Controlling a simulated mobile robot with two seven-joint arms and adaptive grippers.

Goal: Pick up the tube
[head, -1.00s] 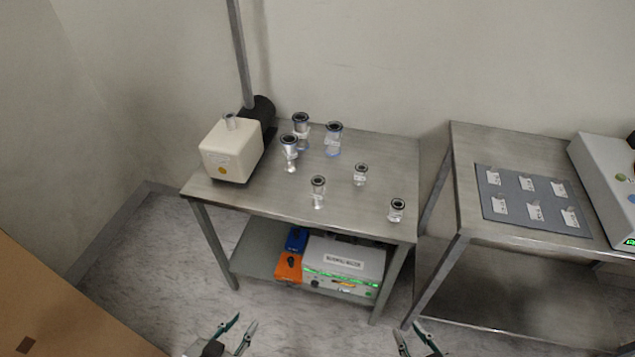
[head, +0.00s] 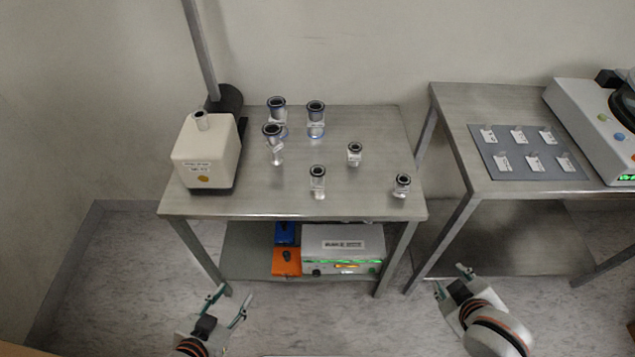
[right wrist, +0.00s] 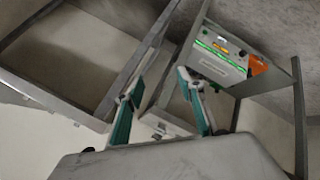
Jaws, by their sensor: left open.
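Several clear tubes with dark-ringed tops stand upright on the left metal table. Three larger ones are at the back: one at left (head: 274,145), one behind it (head: 277,112) and one to its right (head: 316,120). Three smaller ones stand nearer the front and right: one in the middle (head: 317,182), one behind it (head: 354,154) and one near the right corner (head: 402,187). The frames do not single out one tube. My left gripper (head: 230,294) is open and empty, low in front of the table. My right gripper (head: 451,278) is open and empty, front right; its spread fingers also show in the right wrist view (right wrist: 160,76).
A cream pump box (head: 207,155) stands on the left table (head: 240,200), near a vertical pole. A controller box (head: 345,243) and an orange box (head: 286,262) sit on its lower shelf. The right table (head: 455,150) holds a grey mat (head: 482,160) and a white instrument (head: 590,125).

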